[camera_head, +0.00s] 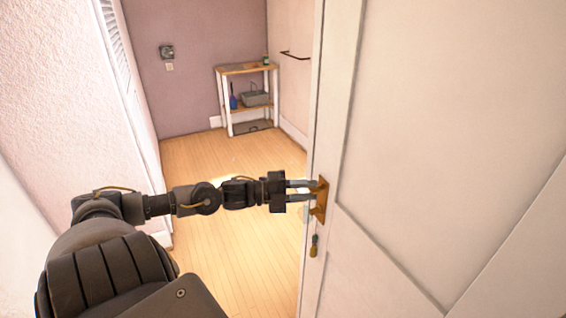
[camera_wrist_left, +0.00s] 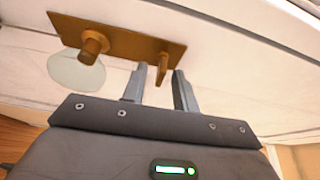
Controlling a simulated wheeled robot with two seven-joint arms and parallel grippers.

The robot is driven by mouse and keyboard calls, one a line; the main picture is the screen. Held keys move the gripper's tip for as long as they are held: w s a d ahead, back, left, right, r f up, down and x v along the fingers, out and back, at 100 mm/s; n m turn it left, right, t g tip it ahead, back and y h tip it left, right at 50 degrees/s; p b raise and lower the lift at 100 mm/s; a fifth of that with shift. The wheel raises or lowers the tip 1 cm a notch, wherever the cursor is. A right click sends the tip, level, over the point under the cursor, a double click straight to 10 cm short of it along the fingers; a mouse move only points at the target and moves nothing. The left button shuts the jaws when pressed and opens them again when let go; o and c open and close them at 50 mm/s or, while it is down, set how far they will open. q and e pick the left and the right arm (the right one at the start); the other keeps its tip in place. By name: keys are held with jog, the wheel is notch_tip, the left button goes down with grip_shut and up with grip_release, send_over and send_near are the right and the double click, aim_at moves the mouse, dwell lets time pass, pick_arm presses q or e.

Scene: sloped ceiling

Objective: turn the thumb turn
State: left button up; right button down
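The brass thumb turn (camera_wrist_left: 163,66) stands out from a brass plate (camera_wrist_left: 125,38) on the white door (camera_head: 430,120). In the head view the plate (camera_head: 320,198) is at the door's near edge, and the thumb turn is too small to make out there. My left gripper (camera_head: 308,188) reaches the plate from the left. In the left wrist view its two fingers (camera_wrist_left: 159,72) are apart, with the thumb turn between their tips, nearer the right finger. A gap shows on the left side; whether the right finger touches it, I cannot tell. My right gripper is out of view.
A brass knob stem with a pale round disc (camera_wrist_left: 77,71) sits left of the thumb turn. Open wooden floor (camera_head: 235,160) leads to a shelf unit (camera_head: 248,100). A white wall (camera_head: 60,100) stands at left.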

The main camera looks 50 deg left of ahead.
pick_arm(q)
jog(key=v, duration=0.9)
jog(key=shift+p, duration=0.45)
